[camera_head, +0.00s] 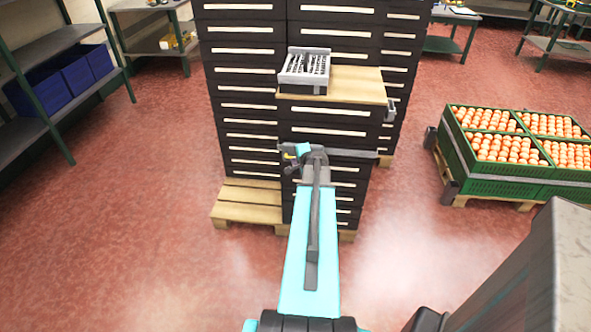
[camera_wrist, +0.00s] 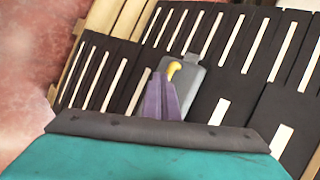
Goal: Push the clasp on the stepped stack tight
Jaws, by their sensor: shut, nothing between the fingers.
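The stepped stack of dark drawer units with pale label strips (camera_head: 245,90) stands in front of me, with a lower part topped by a wooden board (camera_head: 358,84). A grey band (camera_head: 362,153) crosses the front of the lower part. The clasp is a grey plate (camera_wrist: 196,78) with a yellow lever (camera_wrist: 174,68) in the wrist view. My gripper (camera_wrist: 160,76) is shut and empty, its purple fingers just in front of the plate and beside the lever; I cannot tell if they touch. In the head view my wrist partly hides the clasp.
A small grey tray of dark parts (camera_head: 306,68) sits on the lower step. Wooden pallets (camera_head: 247,205) stick out under the stack. The red floor between is clear.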

